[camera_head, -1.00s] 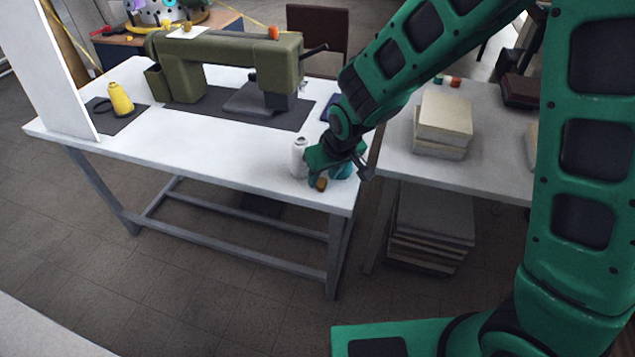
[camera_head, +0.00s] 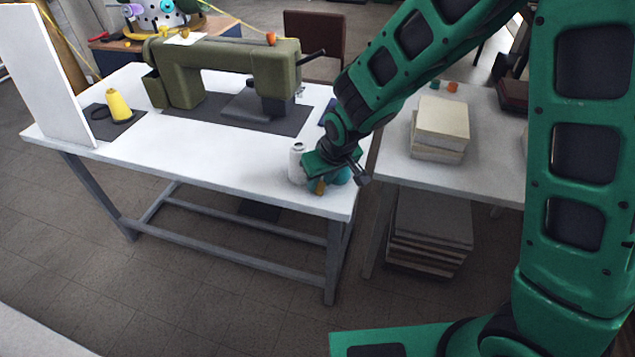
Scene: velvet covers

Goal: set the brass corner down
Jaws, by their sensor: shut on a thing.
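The brass corner (camera_head: 320,187) is a small brown-gold piece at my gripper (camera_head: 322,180), near the front right corner of the white table (camera_head: 215,160). My gripper is shut on it, low over the tabletop. I cannot tell whether the brass corner touches the table. The green wrist hides most of the fingers. A white spool (camera_head: 297,163) stands just left of the gripper. A teal thing (camera_head: 342,176) is close on its right, partly hidden by the wrist.
An olive sewing machine (camera_head: 190,70) stands on a dark mat at the back. A yellow thread cone (camera_head: 118,105) and a white upright panel (camera_head: 45,75) are at the left. A second table on the right carries stacked pale blocks (camera_head: 442,120). The table's front middle is clear.

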